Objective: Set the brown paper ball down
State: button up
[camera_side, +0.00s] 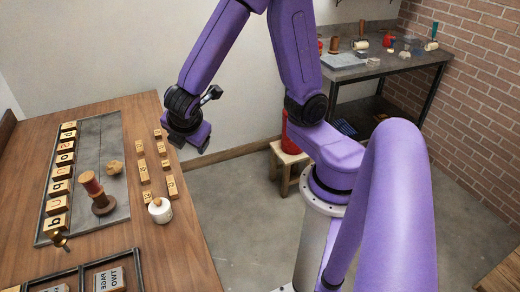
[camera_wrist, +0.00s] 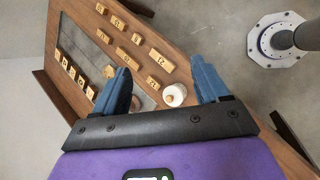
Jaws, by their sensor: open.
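The brown paper ball (camera_side: 114,167) rests on the grey metal tray (camera_side: 119,213), near the upright wooden-handled stamp (camera_side: 96,190). In the wrist view, a small tan lump beside the left finger appears to be the ball (camera_wrist: 109,72). My gripper (camera_side: 190,145) is raised beyond the table's right edge in the side view, well apart from the ball. In the wrist view my gripper (camera_wrist: 160,70) has its two blue fingers spread wide, with nothing held between them.
Lettered wooden blocks (camera_side: 62,173) line the tray's left side. More blocks (camera_side: 144,170) stand right of the tray. A white jar (camera_side: 160,210) is near the table's right edge. A stool (camera_side: 287,160) with a red object stands behind. A dark frame (camera_side: 85,278) lies in front.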

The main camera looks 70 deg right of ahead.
jog(key=s+r+m+g+y, duration=0.1)
jog(key=s+m+g+y, duration=0.1)
jog(key=s, duration=0.7)
jog(key=s+a+r+m+g+y, duration=0.1)
jog(key=s+m+g+y, duration=0.1)
jog(key=s, duration=0.7)
jog(key=shift+s+r+y, duration=0.3)
jog(key=shift+y, duration=0.6)
